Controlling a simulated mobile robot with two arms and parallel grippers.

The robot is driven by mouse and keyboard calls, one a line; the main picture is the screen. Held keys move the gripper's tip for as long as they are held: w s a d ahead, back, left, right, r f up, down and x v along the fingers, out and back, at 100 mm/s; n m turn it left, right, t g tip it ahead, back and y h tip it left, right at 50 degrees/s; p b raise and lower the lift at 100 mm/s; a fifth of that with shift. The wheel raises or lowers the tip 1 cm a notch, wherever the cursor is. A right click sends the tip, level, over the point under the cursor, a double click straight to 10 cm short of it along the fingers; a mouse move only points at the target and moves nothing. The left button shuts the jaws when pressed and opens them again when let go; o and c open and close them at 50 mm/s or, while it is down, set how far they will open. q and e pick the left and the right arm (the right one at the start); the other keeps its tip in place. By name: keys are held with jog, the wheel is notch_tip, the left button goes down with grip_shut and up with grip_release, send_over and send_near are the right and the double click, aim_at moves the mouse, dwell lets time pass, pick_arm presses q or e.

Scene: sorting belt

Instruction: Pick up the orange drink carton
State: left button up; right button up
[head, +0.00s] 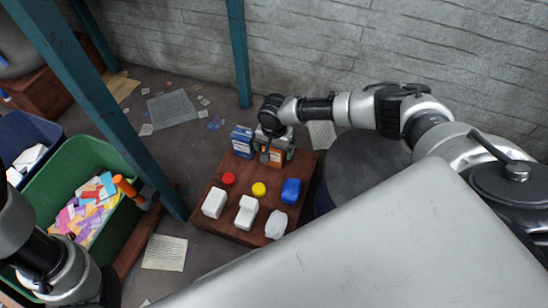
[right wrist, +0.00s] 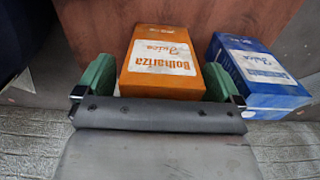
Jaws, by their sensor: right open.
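The orange drink carton (head: 277,158) stands at the back of a brown wooden board, partly hidden by my right gripper (head: 273,153). The fingers are open, one on each side of the carton. I cannot tell whether either pad touches it.
A blue carton (head: 241,142) stands close beside the orange one; it also shows in the right wrist view (right wrist: 258,75). The board (head: 213,233) holds white, red, yellow and blue items in front. A green bin (head: 62,168) and a teal post (head: 110,95) stand left.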

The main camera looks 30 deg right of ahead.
jog(key=shift+c, duration=0.3)
jog(key=c, duration=0.9)
jog(key=shift+r, duration=0.15)
jog(key=shift+c, duration=0.2)
